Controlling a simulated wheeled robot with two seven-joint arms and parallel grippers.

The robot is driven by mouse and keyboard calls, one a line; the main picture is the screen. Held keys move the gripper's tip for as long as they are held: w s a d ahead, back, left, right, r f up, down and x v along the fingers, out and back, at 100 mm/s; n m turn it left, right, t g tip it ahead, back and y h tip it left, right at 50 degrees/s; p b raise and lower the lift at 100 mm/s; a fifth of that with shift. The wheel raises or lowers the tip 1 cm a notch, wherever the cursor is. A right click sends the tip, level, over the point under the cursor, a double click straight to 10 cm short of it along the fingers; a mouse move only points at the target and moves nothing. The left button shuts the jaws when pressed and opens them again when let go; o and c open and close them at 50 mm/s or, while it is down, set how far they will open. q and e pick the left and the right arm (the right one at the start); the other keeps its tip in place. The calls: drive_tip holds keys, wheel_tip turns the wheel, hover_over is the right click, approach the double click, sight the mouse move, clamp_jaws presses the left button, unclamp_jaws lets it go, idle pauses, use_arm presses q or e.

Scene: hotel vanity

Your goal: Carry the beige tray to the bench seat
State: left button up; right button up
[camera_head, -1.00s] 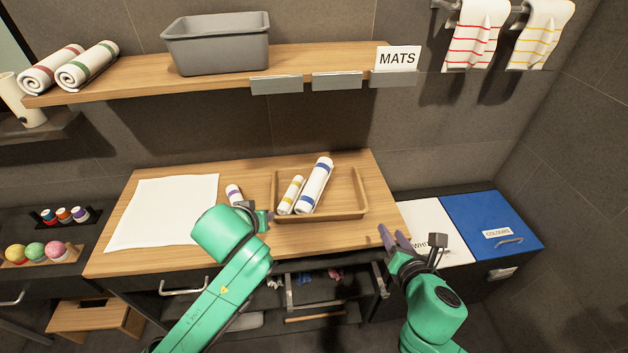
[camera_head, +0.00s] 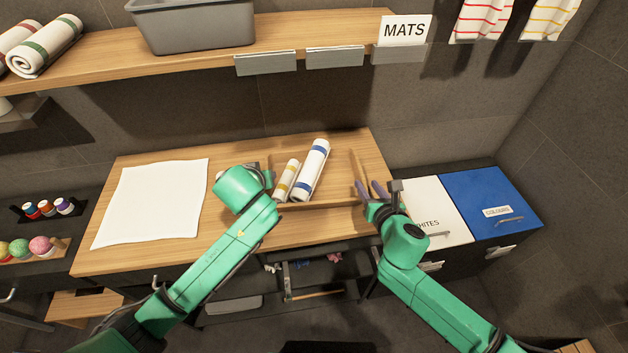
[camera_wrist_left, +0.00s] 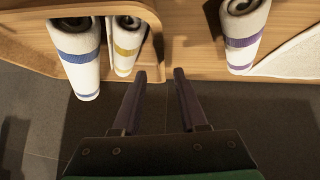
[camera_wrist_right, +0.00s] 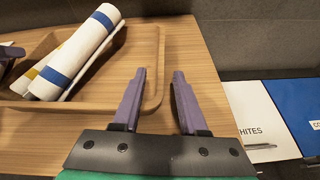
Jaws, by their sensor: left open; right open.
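The beige tray (camera_head: 322,205) sits on the wooden counter. A blue-striped rolled towel (camera_head: 311,170) and a yellow-striped one (camera_head: 287,180) lie in its left part. My left gripper (camera_wrist_left: 158,72) is open at the tray's left end; the end wall shows between its fingertips in the left wrist view. My right gripper (camera_wrist_right: 160,74) is open at the right end; in the right wrist view the right wall (camera_wrist_right: 152,92) lies between its fingertips. I cannot tell whether either touches the tray. No bench seat is clearly identifiable.
A purple-striped towel (camera_wrist_left: 242,42) lies beside the tray's left end. A white mat (camera_head: 150,203) covers the counter's left. White (camera_head: 436,208) and blue (camera_head: 490,203) bins stand right. A shelf (camera_head: 300,42) hangs above. An open drawer (camera_head: 320,280) is below the counter.

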sight(360, 176)
use_arm(q)
drive_tip(key=x, duration=0.7)
use_arm(e)
drive_tip(key=x, duration=0.7)
drive_tip(key=shift+s, duration=0.1)
use_arm(q)
drive_tip(key=shift+s+r, duration=0.1)
use_arm(e)
drive_tip(key=shift+s, duration=0.1)
use_arm(q)
clamp_jaws()
use_arm(e)
clamp_jaws()
